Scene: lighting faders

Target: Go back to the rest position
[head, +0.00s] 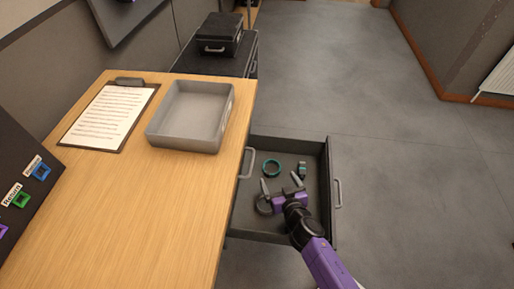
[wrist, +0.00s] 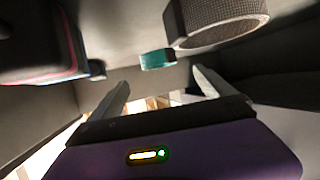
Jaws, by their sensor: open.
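My gripper (head: 282,183) is over the open drawer (head: 331,210), at the end of my purple and black arm. Its two grey fingers are spread, with nothing seen between them. In the wrist view the fingers (wrist: 160,78) also stand apart. A dark grey roll (head: 264,206) lies beside the gripper on the left, partly hidden. A small teal and dark item (head: 302,169) lies near the right finger. Whether the gripper touches any of them I cannot tell.
A wooden desk (head: 130,225) stands left of the drawer, with a grey tray (head: 190,143) and a clipboard (head: 108,116) on it. A dark panel (head: 25,165) with colored square pieces and labels is at the left edge. A black case (head: 218,35) sits behind. Open floor (head: 400,150) lies right.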

